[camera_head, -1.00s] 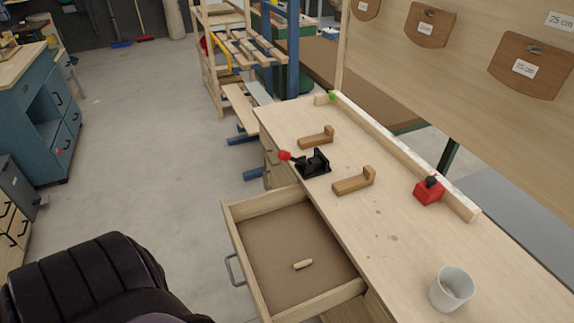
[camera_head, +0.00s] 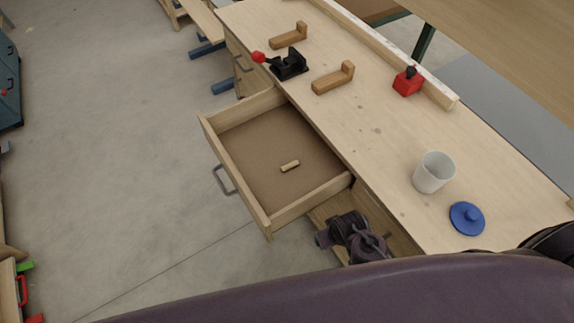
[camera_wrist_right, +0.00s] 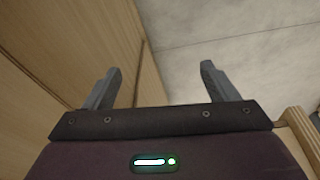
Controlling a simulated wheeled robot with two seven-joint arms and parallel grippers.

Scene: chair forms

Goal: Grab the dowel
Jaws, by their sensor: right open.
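The dowel (camera_head: 290,166) is a short, light wooden peg. It lies on the brown bottom of the open drawer (camera_head: 233,180) in the head view. My right gripper shows in the right wrist view (camera_wrist_right: 158,82), with its two grey fingers wide apart and nothing between them. In the head view, dark parts of my right arm are low beside the bench front, just outside the drawer's near right corner, apart from the dowel. The dowel is not seen in the wrist view. My left gripper is not in view.
The bench top holds a white cup (camera_head: 433,172), a blue lid (camera_head: 467,218), a red block with a black knob (camera_head: 408,82), a black clamp (camera_head: 290,65) and wooden L-shaped pieces (camera_head: 333,78). The drawer walls surround the dowel. The floor left of the drawer is clear.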

